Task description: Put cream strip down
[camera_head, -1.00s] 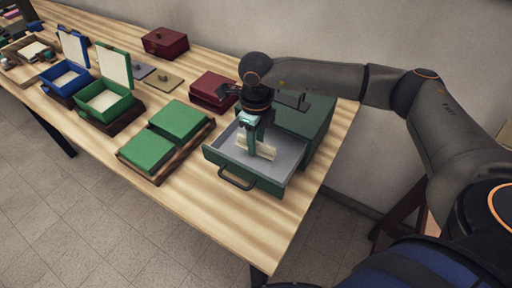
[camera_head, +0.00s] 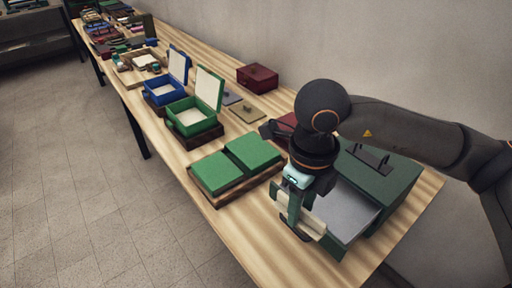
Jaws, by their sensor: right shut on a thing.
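My right gripper (camera_head: 298,210) points down at the left front part of the open drawer (camera_head: 352,212) of a dark green cabinet (camera_head: 388,180). It is shut on the cream strip (camera_head: 316,224). Part of the strip shows beside the fingers, close to the drawer's front wall; the rest is hidden by the gripper. I cannot tell whether the strip touches the drawer. My left gripper is not in view.
Open green (camera_head: 194,117) and blue (camera_head: 164,90) boxes stand farther back, near a closed dark red box (camera_head: 257,76). Several small things crowd the table's far end.

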